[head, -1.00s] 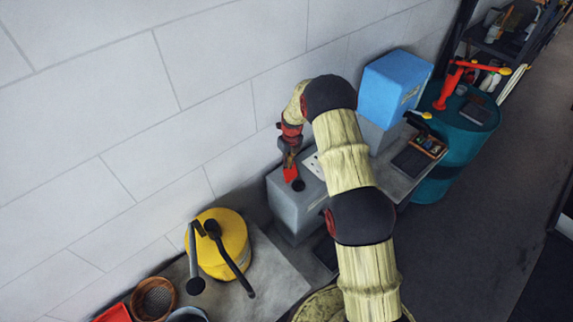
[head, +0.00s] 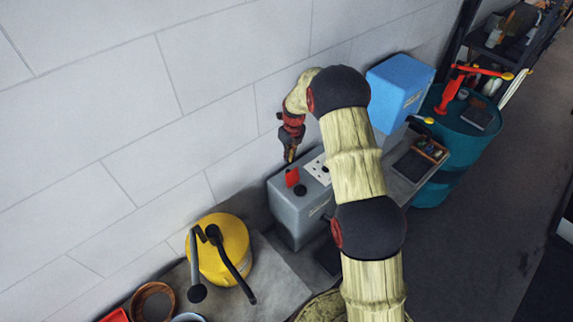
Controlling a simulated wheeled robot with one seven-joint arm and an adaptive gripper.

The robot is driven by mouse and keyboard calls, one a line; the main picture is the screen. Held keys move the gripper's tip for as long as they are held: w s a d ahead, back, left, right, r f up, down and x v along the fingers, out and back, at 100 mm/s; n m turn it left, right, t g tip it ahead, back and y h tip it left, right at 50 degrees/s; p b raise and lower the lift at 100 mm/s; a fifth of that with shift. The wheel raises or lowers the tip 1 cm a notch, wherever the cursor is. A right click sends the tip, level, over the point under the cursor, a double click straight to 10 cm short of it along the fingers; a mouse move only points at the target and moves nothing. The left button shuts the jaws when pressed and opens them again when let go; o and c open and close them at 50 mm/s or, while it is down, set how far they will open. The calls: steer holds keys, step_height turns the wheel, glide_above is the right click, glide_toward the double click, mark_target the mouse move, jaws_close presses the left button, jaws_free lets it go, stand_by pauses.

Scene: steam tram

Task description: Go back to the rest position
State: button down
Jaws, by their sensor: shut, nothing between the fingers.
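My gripper (head: 291,154) hangs at the end of my arm, pointing down, above the back edge of a grey box (head: 302,222). It is shut and empty. A red tab or lever (head: 292,177) stands on top of the grey box, just below my gripper and apart from it. A dark round knob or hole (head: 300,190) is beside the red piece. My arm spans the middle of the view and hides part of the bench behind it.
A yellow round canister (head: 222,262) with dark handles stands at lower left, near a brown bowl (head: 152,303). A blue box (head: 399,88) and a teal drum (head: 462,142) with a red pump stand at right. The white wall (head: 120,110) is close behind. Floor at right is clear.

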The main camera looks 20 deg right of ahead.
steer(key=r, duration=0.3)
steer(key=s+d+r, duration=0.1)
steer(key=r, duration=0.1)
steer(key=shift+d, duration=0.1)
steer(key=shift+f, duration=0.1)
